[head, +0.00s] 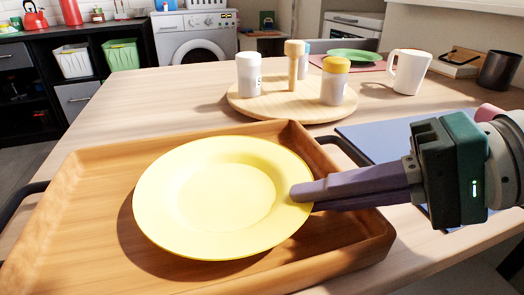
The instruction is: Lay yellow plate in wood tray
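The yellow plate (220,198) is over the wood tray (90,172) on the table. It casts a shadow on the tray floor at its left and lower edge, and I cannot tell whether it touches the floor. My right gripper (303,194) comes in from the right across the tray's right side. Its fingers are shut on the plate's right rim. My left gripper is not in view.
A round wooden board (270,107) with shakers stands behind the tray. A white mug (410,71), a dark cup (499,70) and a green plate (355,56) are farther back. A blue mat (375,138) lies right of the tray, partly under my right arm.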

